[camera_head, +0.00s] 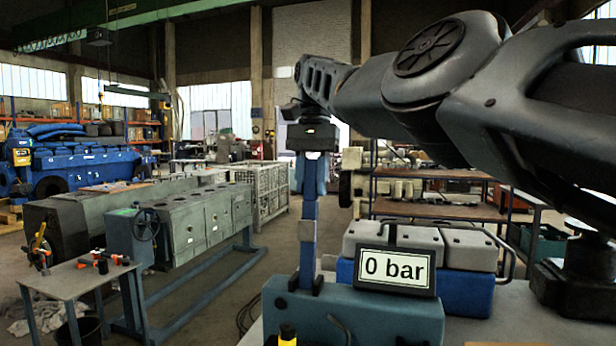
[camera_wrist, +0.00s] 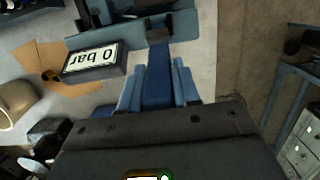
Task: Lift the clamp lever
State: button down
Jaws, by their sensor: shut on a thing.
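A blue bar, which looks like the clamp lever (camera_head: 307,255), stands upright on a teal test stand (camera_head: 355,318). A grey block sits partway up it. My gripper (camera_head: 313,172) points down at its top end, with its blue fingers closed around it. In the wrist view the dark blue lever (camera_wrist: 157,85) runs between the lighter fingers, away from the black gripper body, toward the grey block and the teal stand (camera_wrist: 185,25). The exact finger contact is partly hidden. A display (camera_head: 395,268) on the stand reads 0 bar; it also shows in the wrist view (camera_wrist: 95,60).
A blue and grey case (camera_head: 420,255) stands behind the display. A yellow-and-black knob (camera_head: 287,336) is at the stand's front. A small tool table (camera_head: 80,279) and a green-grey engine block (camera_head: 190,225) are at left. My arm spans the upper right. Open floor lies left of the stand.

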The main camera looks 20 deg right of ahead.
jog(key=shift+f, duration=0.2)
jog(key=c, duration=1.1)
grip_release()
jog(key=shift+o, duration=1)
jog(key=shift+r, duration=0.1)
